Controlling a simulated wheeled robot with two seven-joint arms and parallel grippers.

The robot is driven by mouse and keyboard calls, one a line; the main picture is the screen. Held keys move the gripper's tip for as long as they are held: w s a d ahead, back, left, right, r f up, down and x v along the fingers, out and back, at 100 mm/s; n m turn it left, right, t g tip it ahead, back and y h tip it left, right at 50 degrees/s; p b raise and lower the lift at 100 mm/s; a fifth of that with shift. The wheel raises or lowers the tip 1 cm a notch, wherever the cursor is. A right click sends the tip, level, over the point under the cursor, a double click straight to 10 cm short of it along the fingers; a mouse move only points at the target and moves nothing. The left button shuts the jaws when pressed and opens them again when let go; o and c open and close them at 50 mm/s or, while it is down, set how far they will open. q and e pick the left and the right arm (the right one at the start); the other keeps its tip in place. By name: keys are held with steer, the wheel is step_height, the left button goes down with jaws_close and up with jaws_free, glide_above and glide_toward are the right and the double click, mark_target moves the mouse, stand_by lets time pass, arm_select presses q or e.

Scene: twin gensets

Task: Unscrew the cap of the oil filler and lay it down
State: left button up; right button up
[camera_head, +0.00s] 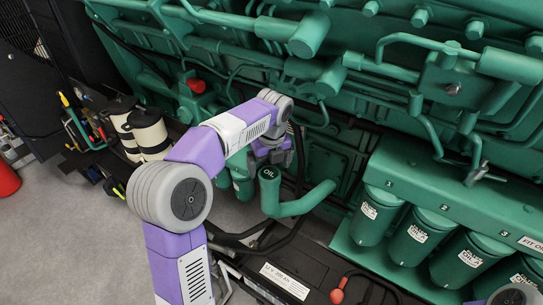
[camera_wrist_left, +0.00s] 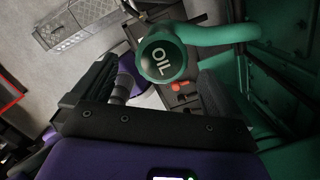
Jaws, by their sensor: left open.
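The oil filler cap (camera_head: 268,173) is dark green with white "OIL" lettering. It sits on top of the bent green filler pipe (camera_head: 305,202) in the head view. In the left wrist view the cap (camera_wrist_left: 163,58) shows face-on, with its pipe (camera_wrist_left: 213,34) curving off to the right. In the wrist view the left gripper (camera_wrist_left: 160,78) is open and empty, with one dark finger on each side of the cap. I cannot tell whether they touch it. My right gripper is not in view.
The green engine (camera_head: 300,75) fills the back. Several green filters (camera_head: 408,240) stand at right. A black battery (camera_head: 285,285) lies below the pipe. Cream canisters (camera_head: 150,135) and tools stand at left. The grey floor (camera_head: 85,240) is open at lower left.

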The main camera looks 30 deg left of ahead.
mark_target(270, 173)
arm_select(q)
steer(key=shift+w+a+f, duration=0.1)
steer(key=shift+w+f, duration=0.1)
steer(key=shift+f, duration=1.35)
steer(key=shift+c, duration=0.3)
steer(key=c, duration=1.1)
steer(key=shift+r+n+p, duration=0.2)
steer(key=shift+n+p, duration=0.55)
steer(key=shift+n, duration=0.35)
steer(key=shift+n+p, duration=0.4)
steer(key=shift+n, duration=0.6)
steer(key=shift+w, duration=0.1)
steer(key=shift+n, duration=0.3)
steer(key=shift+r+n+g+p, duration=0.1)
steer(key=shift+n+g+p, duration=0.3)
steer(key=shift+n+p, duration=0.55)
steer(key=shift+n, duration=1.25)
